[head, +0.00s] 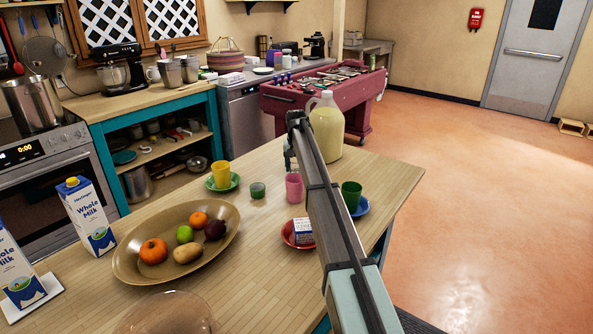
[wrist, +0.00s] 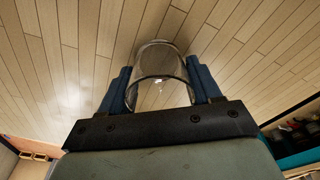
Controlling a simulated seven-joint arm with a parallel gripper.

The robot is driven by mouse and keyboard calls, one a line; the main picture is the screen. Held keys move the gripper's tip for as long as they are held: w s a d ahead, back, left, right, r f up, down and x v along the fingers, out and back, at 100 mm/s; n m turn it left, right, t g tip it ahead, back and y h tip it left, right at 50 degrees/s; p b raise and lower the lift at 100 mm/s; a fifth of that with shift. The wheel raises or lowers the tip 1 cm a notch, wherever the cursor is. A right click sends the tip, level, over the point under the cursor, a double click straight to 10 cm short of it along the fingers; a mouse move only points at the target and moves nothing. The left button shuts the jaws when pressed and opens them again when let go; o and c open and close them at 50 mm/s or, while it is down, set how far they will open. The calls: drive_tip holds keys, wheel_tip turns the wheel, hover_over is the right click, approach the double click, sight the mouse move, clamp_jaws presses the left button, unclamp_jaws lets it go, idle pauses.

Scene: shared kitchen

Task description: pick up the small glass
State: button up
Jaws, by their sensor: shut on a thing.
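My gripper (wrist: 158,70) is shut on a clear glass (wrist: 158,62), with one dark blue finger on each side of it in the wrist view. The wooden tabletop shows behind and through the glass. I cannot tell whether the glass touches the table. In the head view my gripper (head: 289,155) is over the far part of the table, partly behind my arm, and I cannot make out the held glass there.
A pink cup (head: 293,188) and a large jug (head: 326,128) stand close to my arm. A yellow cup (head: 221,174), a dark green cup (head: 351,194), a red plate with a small carton (head: 304,230), a fruit bowl (head: 128,270) and milk cartons (head: 88,215) also occupy the table (head: 275,265).

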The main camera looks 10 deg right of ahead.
drive_tip(key=shift+c, duration=1.1)
drive_tip(key=shift+r, duration=0.1)
